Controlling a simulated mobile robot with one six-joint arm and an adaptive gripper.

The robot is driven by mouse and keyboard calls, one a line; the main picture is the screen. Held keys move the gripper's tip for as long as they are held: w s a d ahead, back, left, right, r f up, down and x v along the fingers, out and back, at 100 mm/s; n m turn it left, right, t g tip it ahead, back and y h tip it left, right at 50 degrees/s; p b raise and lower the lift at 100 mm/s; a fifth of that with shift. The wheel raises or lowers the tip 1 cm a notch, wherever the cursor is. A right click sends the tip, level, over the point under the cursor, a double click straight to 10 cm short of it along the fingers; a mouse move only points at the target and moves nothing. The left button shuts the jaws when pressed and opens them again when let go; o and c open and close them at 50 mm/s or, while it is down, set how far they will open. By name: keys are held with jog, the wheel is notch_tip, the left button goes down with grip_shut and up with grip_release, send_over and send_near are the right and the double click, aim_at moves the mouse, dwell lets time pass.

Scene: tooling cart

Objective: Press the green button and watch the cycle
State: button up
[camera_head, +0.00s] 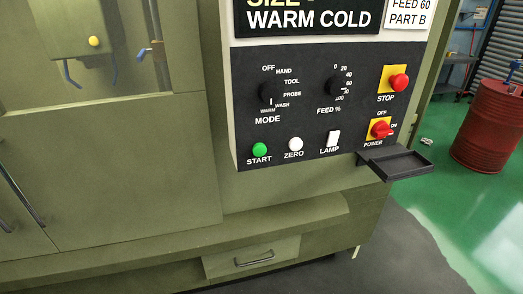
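The green button (260,149) sits at the lower left of the dark control panel (315,120), with the label START under it. It looks round and unobstructed. The panel is on the front of an olive-green machine (120,180). A window (110,50) at the upper left shows part of the machine's inside, with a yellow knob and blue hoses. My gripper is not in view.
Beside the green button are a white ZERO button (295,144) and a LAMP switch (333,138). A red STOP button (399,82), red POWER switch (381,129) and two black dials are nearby. A small black tray (401,165) juts out at right. A red drum (487,125) stands beyond.

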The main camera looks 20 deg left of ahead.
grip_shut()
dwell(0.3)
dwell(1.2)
